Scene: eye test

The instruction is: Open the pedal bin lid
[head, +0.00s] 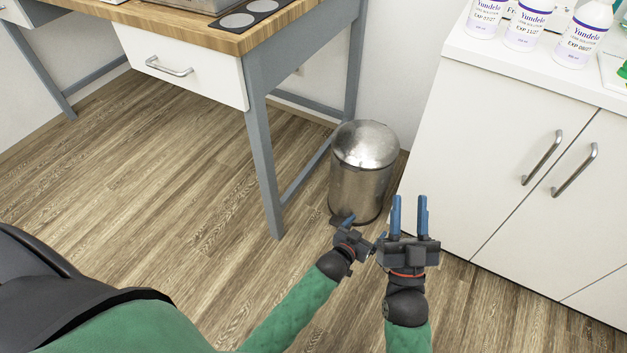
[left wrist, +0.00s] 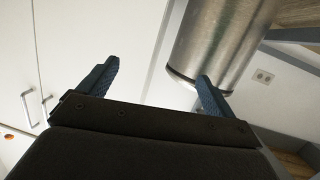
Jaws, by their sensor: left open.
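The pedal bin (head: 360,190) is a brushed-metal cylinder on the floor, upright, between the desk and the white cabinet. Its domed lid (head: 365,143) sits down on the body, shut. In the left wrist view the bin (left wrist: 225,40) fills the upper right, and one of my left fingers overlaps its base edge. My left gripper (head: 345,220) is low in front of the bin's base; the wrist view shows its blue fingers (left wrist: 155,85) wide apart and empty. I cannot make out the pedal. My right gripper (head: 409,203) is open and empty, right of the left one.
The desk (head: 265,150) with grey legs stands left of the bin. The white cabinet (head: 490,150) with bar handles stands close on the right, with several labelled bottles (head: 527,24) on top. Wood floor (head: 150,180) is clear left.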

